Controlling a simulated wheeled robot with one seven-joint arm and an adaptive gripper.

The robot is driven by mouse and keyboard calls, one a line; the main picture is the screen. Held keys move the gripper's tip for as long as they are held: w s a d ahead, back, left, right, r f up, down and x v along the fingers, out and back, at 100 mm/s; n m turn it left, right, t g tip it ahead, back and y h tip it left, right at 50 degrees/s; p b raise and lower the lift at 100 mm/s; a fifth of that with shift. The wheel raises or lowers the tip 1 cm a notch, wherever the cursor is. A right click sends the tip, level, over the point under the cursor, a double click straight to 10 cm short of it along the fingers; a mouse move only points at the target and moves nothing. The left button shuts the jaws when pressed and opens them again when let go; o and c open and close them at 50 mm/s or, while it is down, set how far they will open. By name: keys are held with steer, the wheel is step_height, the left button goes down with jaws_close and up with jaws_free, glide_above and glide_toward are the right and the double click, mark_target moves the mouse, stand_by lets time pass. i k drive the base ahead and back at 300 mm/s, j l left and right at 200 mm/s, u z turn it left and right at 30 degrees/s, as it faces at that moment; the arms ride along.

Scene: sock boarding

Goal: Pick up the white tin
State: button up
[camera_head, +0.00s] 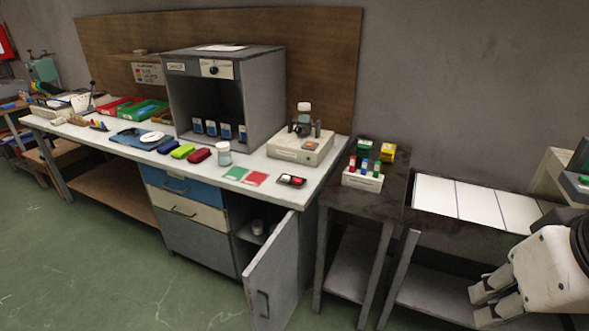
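My gripper (478,305) is at the lower right, in front of the right-hand bench. Its two fingers point left, with a gap between them and nothing held. A small whitish tin (257,227) stands on the shelf inside the open cupboard under the workbench. A second small item beside it is partly hidden by the cupboard door. A pale jar-like container (224,154) stands upright on the workbench top. I cannot tell for sure which of these is the white tin. My gripper is far to the right of both.
The open cupboard door (272,278) juts out into the floor space. A dark side table (345,205) with a white rack of coloured bottles (363,180) stands between the workbench (290,193) and my gripper. The green floor at the front left is clear.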

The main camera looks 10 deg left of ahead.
mark_target(256, 225)
steer(key=i+j+u, duration=0.35)
steer(key=i+j, duration=0.25)
steer(key=i, duration=0.15)
steer(key=i+l+u, duration=0.15)
steer(key=l+u, duration=0.4)
steer(key=l, duration=0.6)
steer(key=j+z, duration=0.4)
steer(key=j, duration=0.7)
steer(key=j+z, duration=0.45)
steer(key=j, duration=0.65)
steer(key=k+j, duration=0.1)
steer(key=j, duration=0.25)
steer(key=i+j+z, duration=0.15)
steer(key=j, duration=0.35)
steer(key=k, duration=0.05)
